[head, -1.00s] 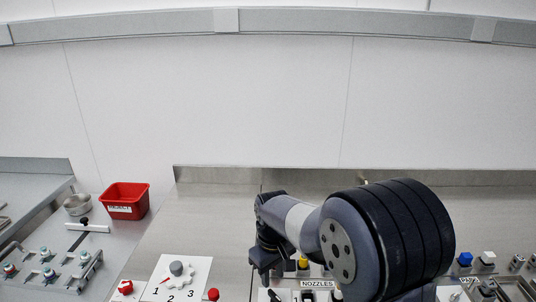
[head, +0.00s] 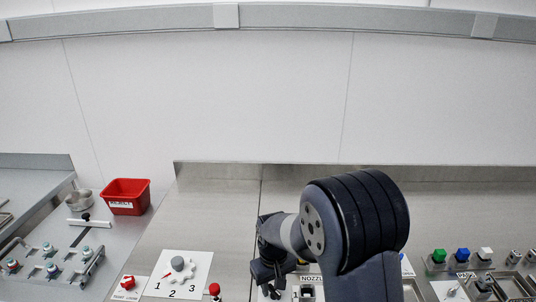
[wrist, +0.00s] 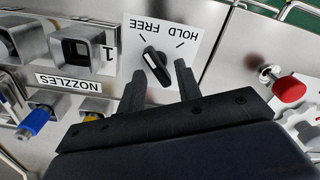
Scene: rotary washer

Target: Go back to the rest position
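My gripper (wrist: 159,72) is open and empty in the wrist view, its two dark fingers apart. A black selector lever (wrist: 156,65) on a white plate (wrist: 185,50) marked HOLD and FREE shows just beyond and between the fingertips. I cannot tell whether the fingers touch it. In the head view my gripper (head: 268,276) is small and dark, low over the steel worktop, partly hidden by my arm.
The NOZZLES block (wrist: 75,82) with blue (wrist: 35,122) and yellow parts is beside the gripper. A red knob (wrist: 288,88) is at right. A numbered dial plate (head: 183,275) and a red bin (head: 126,197) stand left. The back worktop is clear.

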